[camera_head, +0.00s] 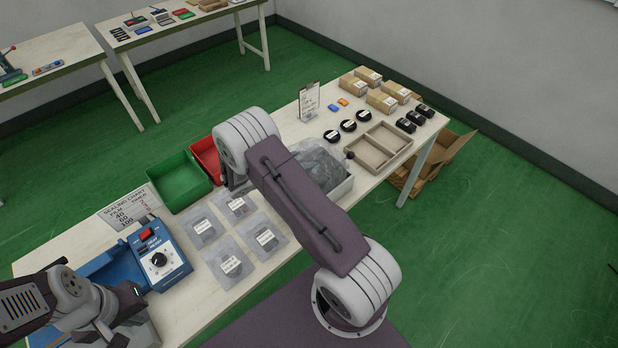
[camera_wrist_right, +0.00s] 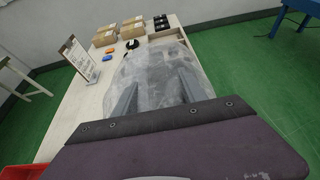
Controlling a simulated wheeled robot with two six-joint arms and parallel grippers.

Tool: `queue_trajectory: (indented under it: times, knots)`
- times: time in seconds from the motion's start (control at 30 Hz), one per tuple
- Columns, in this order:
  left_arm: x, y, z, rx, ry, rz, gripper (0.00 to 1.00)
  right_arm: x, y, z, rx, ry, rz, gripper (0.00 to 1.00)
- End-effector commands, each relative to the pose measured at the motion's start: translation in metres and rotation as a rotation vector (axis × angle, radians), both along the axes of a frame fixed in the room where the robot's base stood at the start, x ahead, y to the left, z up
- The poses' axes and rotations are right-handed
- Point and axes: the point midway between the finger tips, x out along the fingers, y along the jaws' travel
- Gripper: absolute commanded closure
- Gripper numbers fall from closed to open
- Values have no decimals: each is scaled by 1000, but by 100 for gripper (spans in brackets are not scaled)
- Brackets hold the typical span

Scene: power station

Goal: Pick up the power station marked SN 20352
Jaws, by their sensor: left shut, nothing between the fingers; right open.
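Several flat bags with white labels lie on the table, such as one grey bag (camera_head: 230,263); their print is too small to read. Round black labelled items (camera_head: 348,126) and black labelled boxes (camera_head: 406,125) stand farther right, also unreadable. I cannot tell which one carries SN 20352. My right gripper (camera_wrist_right: 158,92) is open, its two fingers over a heap of clear grey bags (camera_wrist_right: 155,68); in the head view my arm mostly hides it. My left gripper (camera_head: 104,328) is shut and empty at the lower left, its fingertips unclear.
A blue sealing device (camera_head: 158,258) stands at the table's left. Green (camera_head: 179,182) and red (camera_head: 205,158) bins line the back edge. A white tray (camera_head: 340,190) holds grey bags.

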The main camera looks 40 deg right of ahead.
Motion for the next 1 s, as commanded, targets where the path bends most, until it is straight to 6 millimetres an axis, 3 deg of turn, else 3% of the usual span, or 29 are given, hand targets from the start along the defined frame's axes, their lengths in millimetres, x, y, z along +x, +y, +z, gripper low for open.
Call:
queue_trajectory:
  times: [0.13, 0.37, 0.53, 0.57, 1.0]
  knots:
    - [0, 0, 5, 0, 0, 0, 100, 1, -17, -6, 1, -1, -2, 51]
    - [0, 0, 5, 0, 0, 0, 100, 2, -19, -8, 0, -2, 1, 51]
    - [0, 0, 5, 0, 0, 0, 100, 2, -19, -8, 0, -1, 1, 98]
    - [0, 0, 5, 0, 0, 0, 100, 2, -19, -8, 0, -1, 1, 100]
    - [0, 0, 5, 0, 0, 0, 100, 2, -19, -8, 0, -2, -1, 100]
